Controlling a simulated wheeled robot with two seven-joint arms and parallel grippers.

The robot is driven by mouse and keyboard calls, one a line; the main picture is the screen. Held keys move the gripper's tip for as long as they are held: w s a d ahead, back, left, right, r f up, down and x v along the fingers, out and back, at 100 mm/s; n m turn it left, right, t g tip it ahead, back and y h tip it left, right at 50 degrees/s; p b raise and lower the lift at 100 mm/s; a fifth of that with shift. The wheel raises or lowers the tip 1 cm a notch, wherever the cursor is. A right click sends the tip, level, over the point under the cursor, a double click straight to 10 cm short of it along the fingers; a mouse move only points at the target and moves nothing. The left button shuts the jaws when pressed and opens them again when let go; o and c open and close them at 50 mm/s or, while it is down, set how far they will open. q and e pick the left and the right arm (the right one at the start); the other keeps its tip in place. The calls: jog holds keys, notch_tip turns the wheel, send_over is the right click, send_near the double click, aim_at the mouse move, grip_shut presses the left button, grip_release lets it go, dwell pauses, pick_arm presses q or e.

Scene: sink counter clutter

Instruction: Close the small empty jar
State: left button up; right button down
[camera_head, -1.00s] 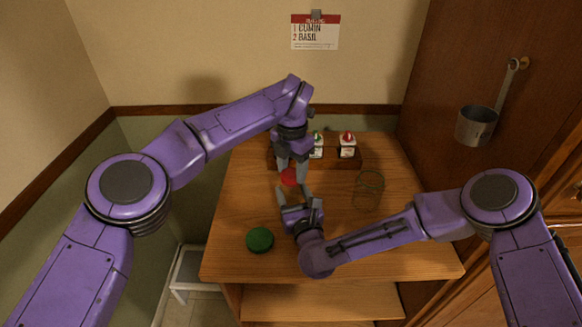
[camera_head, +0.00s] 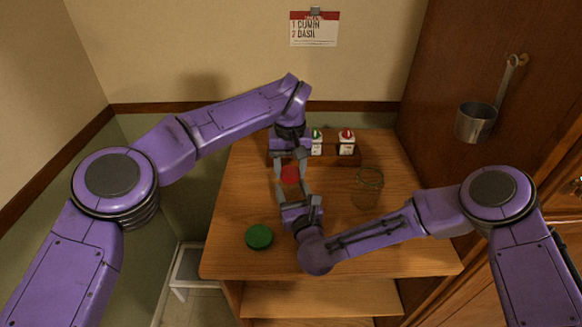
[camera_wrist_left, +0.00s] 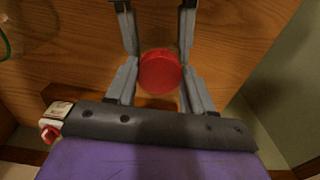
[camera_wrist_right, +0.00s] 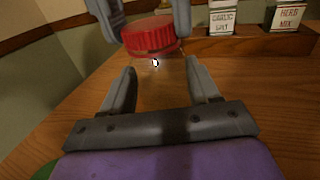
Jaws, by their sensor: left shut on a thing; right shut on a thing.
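The red lid (camera_head: 290,175) is between the fingers of my left gripper (camera_head: 291,168), which is shut on it from above. It also shows in the left wrist view (camera_wrist_left: 160,72). My right gripper (camera_head: 293,193) is shut on the small clear jar (camera_wrist_right: 158,85), reaching from the front. The jar is see-through and hard to make out; a small pale mark shows near its top in the right wrist view. The red lid (camera_wrist_right: 148,36) is level at the jar's top there. I cannot tell whether it is seated on the rim.
A green lid (camera_head: 259,236) lies at the front left of the counter (camera_head: 235,200). A larger open glass jar (camera_head: 367,190) stands to the right. Spice containers (camera_head: 347,142) stand in a wooden rack at the back. A metal pot (camera_head: 475,123) hangs on the right wall.

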pick_arm(q)
jog(key=o, duration=1)
jog(key=shift+r, duration=2.3)
jog(key=shift+c, duration=0.4)
